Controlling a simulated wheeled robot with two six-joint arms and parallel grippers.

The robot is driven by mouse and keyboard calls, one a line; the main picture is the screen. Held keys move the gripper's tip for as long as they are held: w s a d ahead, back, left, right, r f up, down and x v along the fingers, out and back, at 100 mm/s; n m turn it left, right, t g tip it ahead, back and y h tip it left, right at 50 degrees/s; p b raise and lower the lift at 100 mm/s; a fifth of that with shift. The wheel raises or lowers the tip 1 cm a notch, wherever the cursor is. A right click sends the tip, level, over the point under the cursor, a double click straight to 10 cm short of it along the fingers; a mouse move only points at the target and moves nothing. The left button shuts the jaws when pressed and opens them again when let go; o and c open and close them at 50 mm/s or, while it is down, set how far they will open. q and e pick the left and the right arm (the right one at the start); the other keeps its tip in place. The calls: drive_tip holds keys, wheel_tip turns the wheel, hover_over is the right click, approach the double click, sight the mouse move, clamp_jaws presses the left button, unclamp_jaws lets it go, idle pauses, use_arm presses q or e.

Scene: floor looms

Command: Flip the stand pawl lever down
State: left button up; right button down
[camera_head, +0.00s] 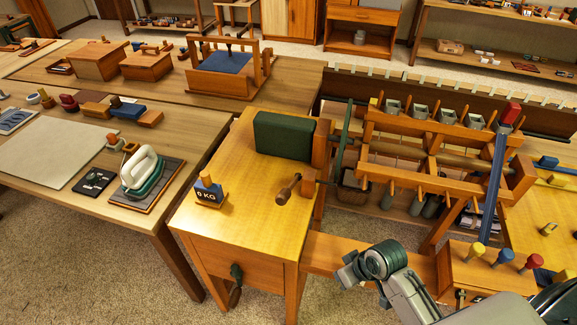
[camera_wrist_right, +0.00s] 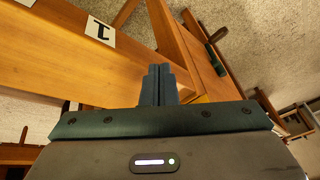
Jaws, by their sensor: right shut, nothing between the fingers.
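On the front of the wooden stand (camera_head: 205,247) a dark green fitting (camera_head: 236,270) carries a wooden-handled lever (camera_head: 235,294) that hangs downward. The same lever (camera_wrist_right: 217,36) shows in the right wrist view, beyond and to the right of my fingertips and apart from them. A second wooden handle (camera_head: 288,190) lies at the stand top's right side. I cannot tell for certain which one is the pawl lever. My right gripper (camera_wrist_right: 158,72) is shut and empty, over the wooden beam. Its fingers are hidden in the head view, where my right arm reaches in from the lower right. My left gripper is not in view.
A loom frame (camera_head: 440,150) with a blue bar (camera_head: 493,185) stands right of the stand. A 0 KG block (camera_head: 208,191) and a green pad (camera_head: 283,136) are on the stand. A table with an iron (camera_head: 143,172) is at left. Carpet is free in front.

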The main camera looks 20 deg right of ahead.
drive_tip(key=w+d+r+n+y, duration=0.1)
drive_tip(key=w+r+n+y, duration=0.1)
drive_tip(key=w+r, duration=0.4)
drive_tip(key=w+r+n+y+p, duration=0.1)
drive_tip(key=w+r+y, duration=0.3)
drive_tip(key=r, duration=0.8)
drive_tip(key=w+d+r+n+y+p, duration=0.1)
drive_tip(key=w+r+n+y, duration=0.1)
drive_tip(key=w+r, duration=0.6)
drive_tip(key=shift+w+d+r+n+g+y, duration=0.3)
drive_tip(key=shift+d+r+g+y, duration=0.1)
drive_tip(key=shift+r, duration=0.25)
drive_tip(key=b, duration=0.4)
hover_over(291, 186)
drive_tip(key=s+d, duration=0.2)
drive_tip(key=s, duration=0.1)
wheel_tip(291, 186, down, 5)
drive_tip(key=shift+s+a+f+b, duration=0.3)
drive_tip(key=shift+a+f, duration=0.1)
drive_tip(key=shift+f, duration=0.2)
drive_tip(key=shift+s+a+f+b, duration=0.2)
drive_tip(key=shift+a+f+b, duration=0.1)
drive_tip(key=shift+a+f, duration=0.25)
drive_tip(key=shift+s+a+f+b, duration=0.25)
drive_tip(key=shift+a+f+b, duration=0.05)
drive_tip(key=shift+f, duration=0.4)
